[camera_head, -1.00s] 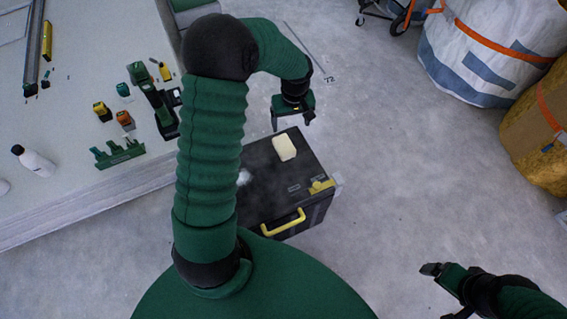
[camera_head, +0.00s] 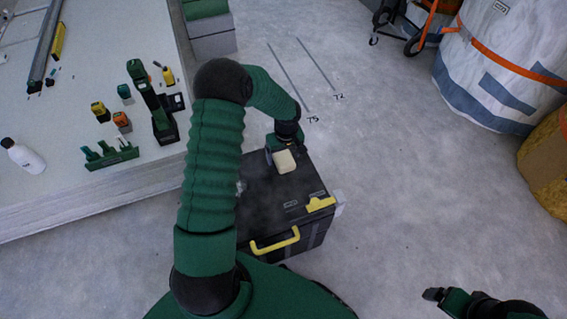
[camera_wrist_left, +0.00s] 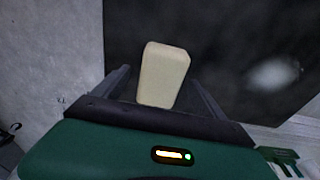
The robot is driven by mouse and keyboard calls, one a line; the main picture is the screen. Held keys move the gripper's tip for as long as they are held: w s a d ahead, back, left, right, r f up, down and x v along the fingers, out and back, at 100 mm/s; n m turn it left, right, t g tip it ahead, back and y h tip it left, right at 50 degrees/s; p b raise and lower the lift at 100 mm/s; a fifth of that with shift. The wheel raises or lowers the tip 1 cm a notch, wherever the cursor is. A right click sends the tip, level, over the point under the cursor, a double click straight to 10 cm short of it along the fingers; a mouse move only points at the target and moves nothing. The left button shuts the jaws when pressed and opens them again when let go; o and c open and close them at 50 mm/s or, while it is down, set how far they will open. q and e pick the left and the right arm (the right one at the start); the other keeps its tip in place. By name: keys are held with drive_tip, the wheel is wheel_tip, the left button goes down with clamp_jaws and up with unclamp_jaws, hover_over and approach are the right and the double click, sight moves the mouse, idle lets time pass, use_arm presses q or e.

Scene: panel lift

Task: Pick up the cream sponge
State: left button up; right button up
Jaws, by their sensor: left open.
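The cream sponge (camera_head: 284,161) lies on the black lid of a toolbox (camera_head: 285,192), near its far edge. My left gripper (camera_head: 281,152) is low over the lid at the sponge. In the left wrist view the sponge (camera_wrist_left: 163,75) stands out pale against the dark lid, between the two fingers of the open left gripper (camera_wrist_left: 160,85), with a gap visible on each side. Whether a finger touches it cannot be told. My right gripper (camera_head: 436,295) is at the lower right, far from the sponge; its jaw state is unclear.
The toolbox has a yellow handle (camera_head: 275,241) and a yellow latch (camera_head: 320,204). A white table (camera_head: 60,195) with tools and a white bottle (camera_head: 24,156) stands to the left. A large white bag (camera_head: 490,70) stands at the upper right. The floor right of the toolbox is clear.

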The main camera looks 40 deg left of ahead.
use_arm(q)
drive_tip(key=shift+a+f, duration=0.1)
drive_tip(key=shift+f, duration=0.55)
drive_tip(key=shift+a, duration=0.15)
drive_tip(key=shift+c, duration=0.5)
drive_tip(key=c, duration=1.3)
drive_tip(key=shift+w+r+p, duration=0.1)
drive_tip(key=shift+r+p, duration=0.25)
drive_tip(key=shift+r, duration=0.2)
drive_tip(key=r+p, duration=0.1)
drive_tip(key=s+r+p, duration=0.1)
drive_tip(key=r, duration=0.1)
drive_tip(key=s+p, duration=0.1)
drive_tip(key=s, duration=0.4)
drive_tip(key=s+a+p, duration=0.1)
drive_tip(key=s, duration=0.4)
drive_tip(key=s+r+p, duration=0.1)
drive_tip(key=s, duration=0.4)
drive_tip(key=shift+a+p, duration=0.35)
drive_tip(key=shift+a, duration=0.05)
